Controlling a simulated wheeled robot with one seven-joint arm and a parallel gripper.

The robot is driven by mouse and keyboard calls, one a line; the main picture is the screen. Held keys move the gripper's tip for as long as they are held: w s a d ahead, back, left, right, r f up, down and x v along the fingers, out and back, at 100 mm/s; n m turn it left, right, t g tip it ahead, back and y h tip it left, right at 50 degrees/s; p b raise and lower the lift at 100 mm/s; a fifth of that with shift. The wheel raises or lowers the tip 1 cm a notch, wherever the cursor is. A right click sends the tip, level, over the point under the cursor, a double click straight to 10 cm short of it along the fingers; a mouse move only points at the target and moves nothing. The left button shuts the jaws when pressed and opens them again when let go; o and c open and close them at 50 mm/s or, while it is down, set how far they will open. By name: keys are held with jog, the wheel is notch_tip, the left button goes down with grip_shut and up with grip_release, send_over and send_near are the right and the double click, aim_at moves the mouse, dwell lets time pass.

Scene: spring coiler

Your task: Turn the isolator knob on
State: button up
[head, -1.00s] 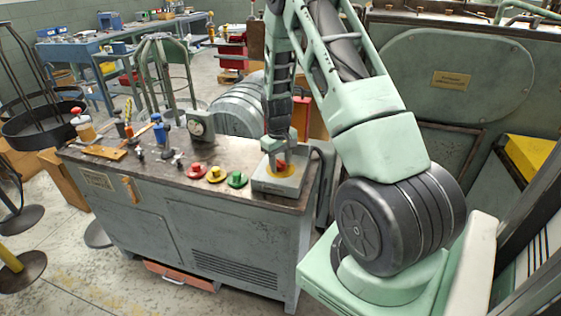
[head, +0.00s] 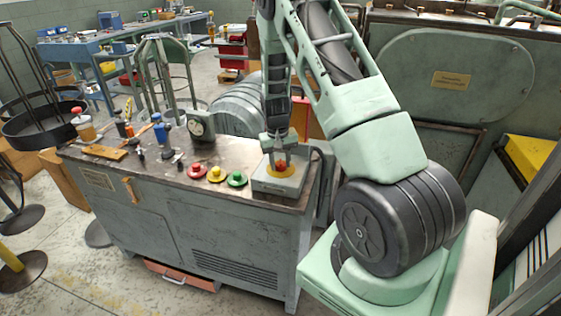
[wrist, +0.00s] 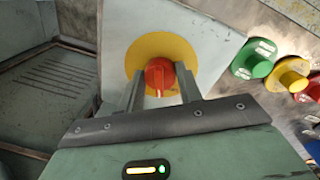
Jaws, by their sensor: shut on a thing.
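The isolator knob is red and sits on a round yellow plate (head: 268,172) on a pale grey box (head: 277,187), at the right end of the bench top. In the wrist view the knob (wrist: 159,76) is in the middle of the yellow plate (wrist: 142,49). A pale mark on it points toward the bottom of that picture. My gripper (head: 281,164) is directly above the box, its fingers pointing down. In the wrist view my gripper (wrist: 160,82) has one finger on each side of the knob and is shut on it. The fingers partly hide the knob in the head view.
Red (head: 197,171), yellow (head: 216,173) and green (head: 237,179) buttons stand left of the box. A gauge (head: 201,126) and several small tools and bottles are farther left on the bench (head: 215,230). A dark cable runs behind the box.

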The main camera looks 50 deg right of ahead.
aim_at(279, 163)
jog(key=m, duration=0.6)
jog(key=shift+w+r+m+p, duration=0.1)
jog(key=shift+w+m+p, duration=0.05)
jog(key=shift+m+p, duration=0.2)
jog(key=m+p, duration=0.1)
jog(key=m, duration=0.5)
jog(key=shift+d+y, duration=0.1)
jog(key=shift+y, duration=0.3)
jog(key=shift+m, duration=0.25)
jog(key=o, duration=1)
jog(key=r, duration=0.7)
jog(key=shift+w+r+b, duration=0.2)
jog(key=shift+w+b, duration=0.1)
jog(key=shift+b, duration=0.1)
